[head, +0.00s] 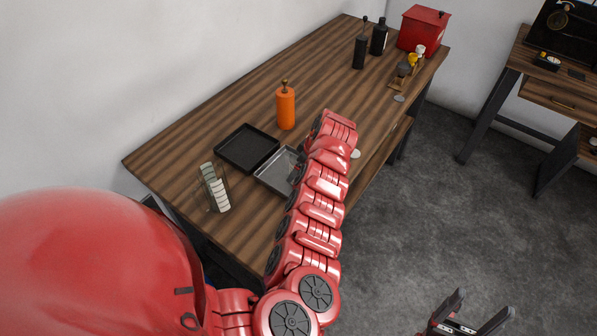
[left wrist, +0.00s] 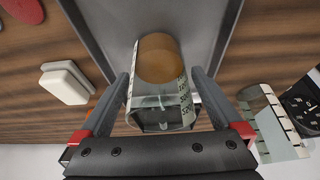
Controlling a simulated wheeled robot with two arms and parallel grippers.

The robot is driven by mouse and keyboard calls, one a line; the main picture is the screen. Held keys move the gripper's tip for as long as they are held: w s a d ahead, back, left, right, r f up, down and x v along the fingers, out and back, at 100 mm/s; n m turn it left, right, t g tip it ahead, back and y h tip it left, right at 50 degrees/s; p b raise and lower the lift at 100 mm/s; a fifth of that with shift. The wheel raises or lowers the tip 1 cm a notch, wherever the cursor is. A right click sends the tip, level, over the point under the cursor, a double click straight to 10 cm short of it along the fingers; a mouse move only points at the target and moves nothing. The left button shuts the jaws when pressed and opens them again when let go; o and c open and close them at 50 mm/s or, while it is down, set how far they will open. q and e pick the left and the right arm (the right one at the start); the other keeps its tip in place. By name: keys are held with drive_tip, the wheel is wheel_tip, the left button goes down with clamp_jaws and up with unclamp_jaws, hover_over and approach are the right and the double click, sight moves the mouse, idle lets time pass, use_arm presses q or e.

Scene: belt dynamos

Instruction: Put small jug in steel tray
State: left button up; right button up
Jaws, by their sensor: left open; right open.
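The small jug (left wrist: 160,100) is clear with printed marks and has a round brown patch in view. In the left wrist view it is between the fingers of my left gripper (left wrist: 161,82), which is open around it. The jug overlaps the grey steel tray (left wrist: 115,25); whether it rests on the tray floor I cannot tell. In the head view the steel tray (head: 270,176) lies on the table, partly covered by my left arm, which hides the left gripper and the jug. My right gripper (head: 474,318) is open and empty above the floor at the bottom.
A black tray (head: 247,147) lies beside the steel tray. An orange bottle (head: 285,107) is behind the trays. Dark bottles and a red box (head: 424,30) stand at the far end.

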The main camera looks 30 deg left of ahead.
use_arm(q)
drive_tip(key=b+v, duration=0.3)
drive_tip(key=v, duration=0.6)
drive_tip(key=shift+d+r, duration=0.25)
drive_tip(key=shift+r, duration=0.1)
